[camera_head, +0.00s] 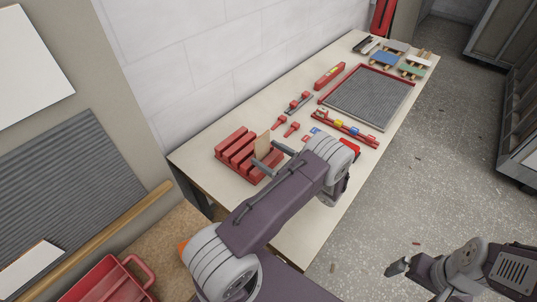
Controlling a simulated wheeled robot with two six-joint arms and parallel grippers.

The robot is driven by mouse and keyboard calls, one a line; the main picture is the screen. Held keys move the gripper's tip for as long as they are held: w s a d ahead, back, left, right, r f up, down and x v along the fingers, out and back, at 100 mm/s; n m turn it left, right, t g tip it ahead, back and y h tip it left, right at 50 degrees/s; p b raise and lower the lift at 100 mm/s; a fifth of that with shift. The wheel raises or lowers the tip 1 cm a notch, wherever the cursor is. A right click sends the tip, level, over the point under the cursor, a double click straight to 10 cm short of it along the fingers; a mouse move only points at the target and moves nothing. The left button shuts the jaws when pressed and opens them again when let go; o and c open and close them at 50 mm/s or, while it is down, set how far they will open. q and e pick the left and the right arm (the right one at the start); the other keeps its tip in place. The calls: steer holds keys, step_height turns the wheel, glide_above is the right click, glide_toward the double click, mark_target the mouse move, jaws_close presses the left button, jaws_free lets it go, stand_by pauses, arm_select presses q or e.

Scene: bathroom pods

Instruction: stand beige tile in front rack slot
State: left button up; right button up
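A beige tile (262,145) stands roughly upright at the right-hand end of a red slotted rack (234,147) on the workbench. My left gripper (273,157) reaches over this end of the rack. Its two grey fingers are apart, one on each side of the tile. I cannot tell whether they touch the tile's edges. The tile's lower edge is partly hidden by a finger, so its seating in the slot is unclear. My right gripper (396,268) is low at the right, over the floor and away from the bench; its finger opening is unclear.
On the bench (300,232) are small red tools (291,129), a red-framed grey mat (368,97) and a red tray with coloured pieces (345,129). Stacked tile samples (384,60) lie at the far end. A wall runs behind the bench. A red crate (108,284) is at lower left.

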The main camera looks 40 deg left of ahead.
arm_select(q)
steer(key=shift+d, duration=0.1)
steer(key=d, duration=0.3)
steer(key=d+b, duration=0.1)
steer(key=d, duration=0.5)
steer(key=shift+s+b, duration=0.4)
steer(key=shift+a, duration=0.1)
